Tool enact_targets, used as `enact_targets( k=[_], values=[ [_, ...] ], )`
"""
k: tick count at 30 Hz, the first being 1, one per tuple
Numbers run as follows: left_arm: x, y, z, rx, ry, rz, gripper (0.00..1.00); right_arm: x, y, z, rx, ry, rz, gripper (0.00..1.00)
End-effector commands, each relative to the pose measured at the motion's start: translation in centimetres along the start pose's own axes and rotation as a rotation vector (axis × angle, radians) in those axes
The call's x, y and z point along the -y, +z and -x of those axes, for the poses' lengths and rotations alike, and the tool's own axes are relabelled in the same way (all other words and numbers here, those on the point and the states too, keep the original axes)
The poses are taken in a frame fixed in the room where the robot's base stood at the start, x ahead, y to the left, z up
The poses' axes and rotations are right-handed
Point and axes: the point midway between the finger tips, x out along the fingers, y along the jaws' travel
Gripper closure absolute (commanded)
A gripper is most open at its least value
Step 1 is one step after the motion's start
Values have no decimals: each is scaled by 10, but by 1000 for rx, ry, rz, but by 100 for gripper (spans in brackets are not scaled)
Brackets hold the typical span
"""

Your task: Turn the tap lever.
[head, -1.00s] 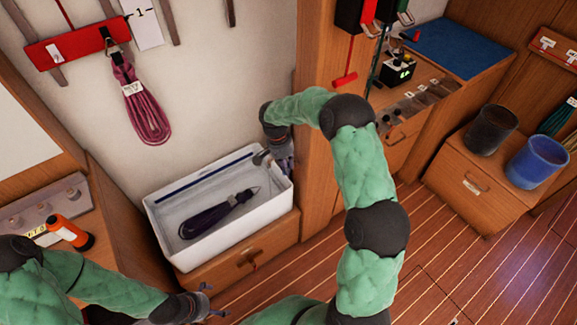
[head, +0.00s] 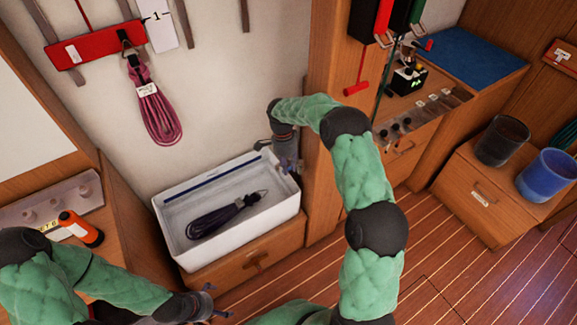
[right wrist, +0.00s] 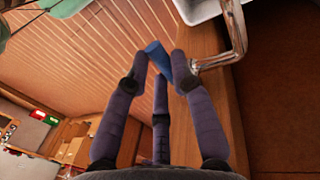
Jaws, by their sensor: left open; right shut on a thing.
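The blue tap lever (right wrist: 157,58) shows between the fingertips of my right gripper (right wrist: 160,72) in the right wrist view. The fingers are shut on it. The bent metal tap pipe (right wrist: 236,32) runs beside the right finger, close to the white basin's edge. In the head view my right gripper (head: 289,165) is at the back right corner of the white basin (head: 234,253). It and my wrist hide most of the tap there. My left gripper (head: 211,303) is open and empty, low in front of the basin's cabinet.
A dark coiled line (head: 215,222) lies in the basin. A pink coiled line (head: 157,112) hangs on the wall. A wooden post (head: 323,195) stands right of the basin. An orange torch (head: 80,228) lies on the left counter. Floor (head: 450,265) is free at right.

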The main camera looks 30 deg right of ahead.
Motion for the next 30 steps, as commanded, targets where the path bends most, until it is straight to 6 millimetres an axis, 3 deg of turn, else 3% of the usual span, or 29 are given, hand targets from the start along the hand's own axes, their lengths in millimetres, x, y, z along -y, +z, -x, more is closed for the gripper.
enact_targets(
  k=[12,13,15,25,30],
  values=[
    [0,0,0,0,0,0,0,1,0,1,3,-3,-10,100],
    [0,0,0,0,0,0,0,1,0,1,3,-3,-10,67],
    [0,0,0,0,0,0,0,1,0,1,3,-4,-10,52],
    [0,0,0,0,0,0,0,1,0,1,2,-2,-8,52],
    [0,0,0,0,0,0,0,2,0,15,1,-5,-8,52]
  ],
)
